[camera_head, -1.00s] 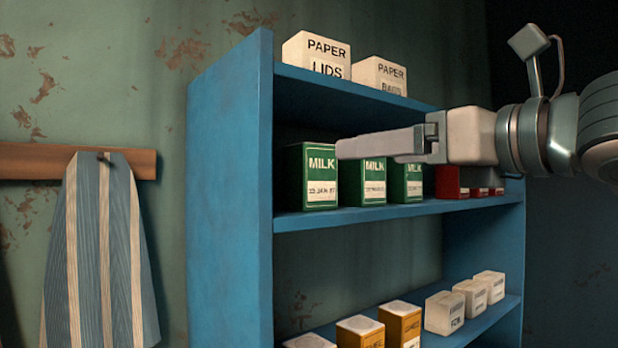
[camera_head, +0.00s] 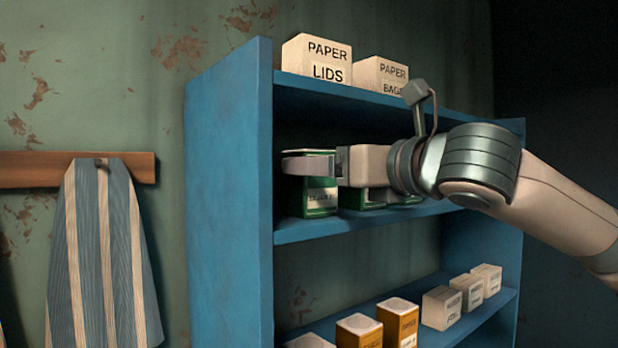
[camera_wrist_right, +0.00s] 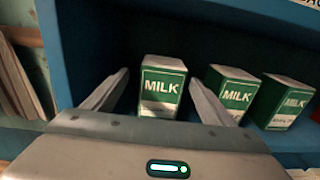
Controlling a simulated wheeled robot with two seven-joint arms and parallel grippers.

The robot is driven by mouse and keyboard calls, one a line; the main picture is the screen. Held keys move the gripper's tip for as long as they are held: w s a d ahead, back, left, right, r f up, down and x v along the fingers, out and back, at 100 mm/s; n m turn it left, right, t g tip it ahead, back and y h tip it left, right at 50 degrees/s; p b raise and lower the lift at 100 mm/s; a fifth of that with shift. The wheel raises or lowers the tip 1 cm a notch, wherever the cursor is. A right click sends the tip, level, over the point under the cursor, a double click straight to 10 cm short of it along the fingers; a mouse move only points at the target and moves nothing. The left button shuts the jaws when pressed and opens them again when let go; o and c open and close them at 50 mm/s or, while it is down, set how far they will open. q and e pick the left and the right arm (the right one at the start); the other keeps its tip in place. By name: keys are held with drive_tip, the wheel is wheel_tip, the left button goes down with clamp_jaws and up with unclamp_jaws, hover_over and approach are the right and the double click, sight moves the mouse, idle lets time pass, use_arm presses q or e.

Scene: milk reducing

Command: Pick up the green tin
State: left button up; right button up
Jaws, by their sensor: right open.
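Several green milk tins stand in a row on the middle shelf. The leftmost green tin (camera_head: 320,200) is partly hidden behind my right gripper (camera_head: 308,163) in the head view. In the right wrist view this tin (camera_wrist_right: 162,88) stands upright between the two open fingers of my right gripper (camera_wrist_right: 155,95), with a gap on each side. The second green tin (camera_wrist_right: 232,92) is just right of the right finger, and the third (camera_wrist_right: 282,103) is further right. My left gripper is not in view.
The blue shelf unit (camera_head: 228,190) has a side wall close left of the leftmost tin. Paper lids (camera_head: 317,62) and paper bags (camera_head: 380,75) boxes stand on top. Orange (camera_head: 398,322) and white boxes (camera_head: 442,308) stand on the lower shelf. A striped cloth (camera_head: 103,250) hangs at left.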

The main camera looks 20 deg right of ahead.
idle(0.3)
drive_tip(key=shift+w+a+r+p, duration=0.15)
drive_tip(key=shift+w+p, duration=0.45)
drive_tip(key=shift+w, duration=0.05)
drive_tip(key=p+x, duration=0.1)
drive_tip(key=x, duration=0.2)
drive_tip(key=shift+p, duration=0.4)
drive_tip(key=shift+w+f, duration=0.25)
drive_tip(key=shift+w, duration=0.2)
drive_tip(key=shift+s, duration=0.1)
drive_tip(key=shift+r, duration=0.1)
drive_tip(key=c, duration=1.5)
